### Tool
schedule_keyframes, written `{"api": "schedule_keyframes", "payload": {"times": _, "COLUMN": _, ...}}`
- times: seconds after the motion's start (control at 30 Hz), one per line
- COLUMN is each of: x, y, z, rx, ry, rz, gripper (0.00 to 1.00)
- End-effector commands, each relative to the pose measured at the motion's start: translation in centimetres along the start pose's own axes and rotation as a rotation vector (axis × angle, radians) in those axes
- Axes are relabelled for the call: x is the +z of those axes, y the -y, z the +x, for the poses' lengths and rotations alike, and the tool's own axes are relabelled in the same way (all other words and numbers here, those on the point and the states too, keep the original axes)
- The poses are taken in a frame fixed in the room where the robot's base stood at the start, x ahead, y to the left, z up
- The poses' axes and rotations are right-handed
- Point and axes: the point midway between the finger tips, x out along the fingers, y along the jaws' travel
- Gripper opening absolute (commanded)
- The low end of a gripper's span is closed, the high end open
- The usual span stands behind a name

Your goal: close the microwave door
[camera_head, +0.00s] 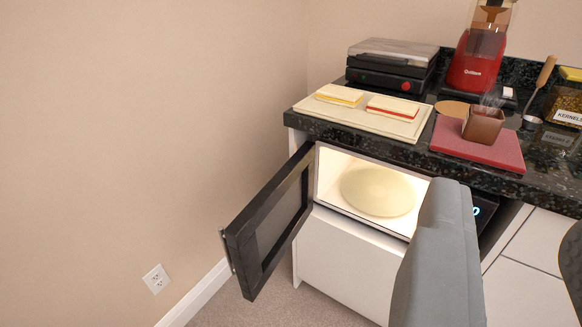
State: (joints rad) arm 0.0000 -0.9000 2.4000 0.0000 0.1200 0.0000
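The microwave (325,203) is built in under the dark counter, with its lit white interior facing me. A pale round turntable (378,191) lies inside, and nothing is seen on it. The black-framed door (270,220) stands wide open, hinged on the left side of the opening and swung out to the left. A grey part of my arm (440,255) rises from the bottom, in front of the right side of the microwave, and hides part of its control panel. It is well to the right of the door and apart from it. No fingertips can be made out.
On the counter (400,152) are a cutting board (348,122) with two sandwiches, a black press (392,65), a red popcorn machine (478,60), and a red board (477,150) with a steaming brown cup (483,125). A wall (130,140) bounds the left. Carpet shows below the door.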

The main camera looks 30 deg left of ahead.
Motion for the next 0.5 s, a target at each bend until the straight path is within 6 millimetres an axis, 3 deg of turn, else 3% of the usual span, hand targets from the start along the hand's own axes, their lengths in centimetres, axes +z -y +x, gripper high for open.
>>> {"api": "schedule_keyframes", "payload": {"times": 0.03, "x": 0.0, "y": 0.0, "z": 0.0, "rx": 0.0, "ry": 0.0, "rz": 0.0, "gripper": 0.19}}
{"api": "schedule_keyframes", "payload": {"times": 0.13, "x": 0.1, "y": 0.2, "z": 0.3, "rx": -0.006, "ry": 0.01, "rz": 0.003, "gripper": 0.0}}
{"api": "schedule_keyframes", "payload": {"times": 0.27, "x": 0.9, "y": 1.3, "z": 1.9, "rx": -0.037, "ry": 0.07, "rz": 0.018, "gripper": 0.0}}
{"api": "schedule_keyframes", "payload": {"times": 0.5, "x": 4.2, "y": 5.8, "z": 7.0, "rx": -0.12, "ry": 0.294, "rz": 0.057, "gripper": 0.0}}
